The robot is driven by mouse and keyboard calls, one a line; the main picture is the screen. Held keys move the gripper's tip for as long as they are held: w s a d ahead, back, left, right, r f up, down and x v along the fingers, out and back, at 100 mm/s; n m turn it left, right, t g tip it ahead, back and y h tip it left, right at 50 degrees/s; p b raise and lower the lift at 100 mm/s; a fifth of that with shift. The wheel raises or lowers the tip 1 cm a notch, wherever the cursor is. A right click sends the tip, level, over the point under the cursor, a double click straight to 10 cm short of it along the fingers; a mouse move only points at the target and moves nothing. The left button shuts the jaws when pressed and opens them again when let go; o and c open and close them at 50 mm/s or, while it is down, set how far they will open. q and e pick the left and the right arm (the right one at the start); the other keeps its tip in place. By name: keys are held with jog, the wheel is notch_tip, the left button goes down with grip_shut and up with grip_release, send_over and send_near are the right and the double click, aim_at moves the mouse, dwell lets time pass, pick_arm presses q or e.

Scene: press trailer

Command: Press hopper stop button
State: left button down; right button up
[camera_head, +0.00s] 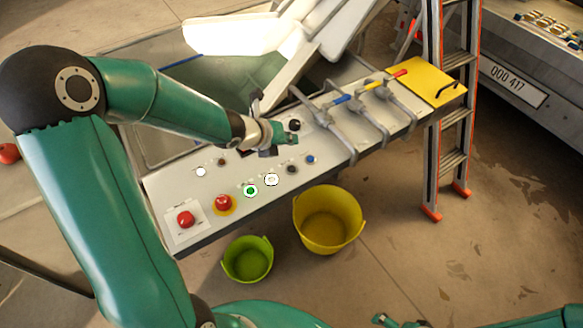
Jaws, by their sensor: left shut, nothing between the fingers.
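A pale control panel (223,228) slopes across the middle of the view. On it are a red button on a white square plate (186,219), a red mushroom button with a yellow collar (223,203), a green button with a white ring (250,191), a white button (271,179) and a blue button (310,159). I cannot read any label, so I cannot tell which one is the hopper stop button. My left gripper (277,140) is shut and empty over the panel's upper part, hiding some of it.
Yellow (327,224) and green (248,262) buckets stand on the floor before the panel. Pipes with coloured valve handles (345,118) and a yellow plate (424,81) are to the right, beside a ladder (457,118). White hopper-like parts (225,35) rise behind.

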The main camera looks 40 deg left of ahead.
aim_at(290, 169)
pick_arm(q)
notch_tip(290, 169, down, 8)
jog(key=b, duration=0.6)
jog(key=shift+r+b, duration=0.1)
jog(key=shift+b, duration=0.3)
jog(key=shift+f+b, duration=0.5)
jog(key=shift+b, duration=0.05)
dwell(0.4)
jog(key=shift+f+b, duration=0.35)
jog(key=shift+b, duration=0.15)
jog(key=shift+f+b, duration=0.4)
jog(key=shift+b, duration=0.05)
dwell(0.6)
jog(key=shift+r, duration=0.1)
jog(key=shift+r+p, duration=0.7)
jog(key=shift+r, duration=0.15)
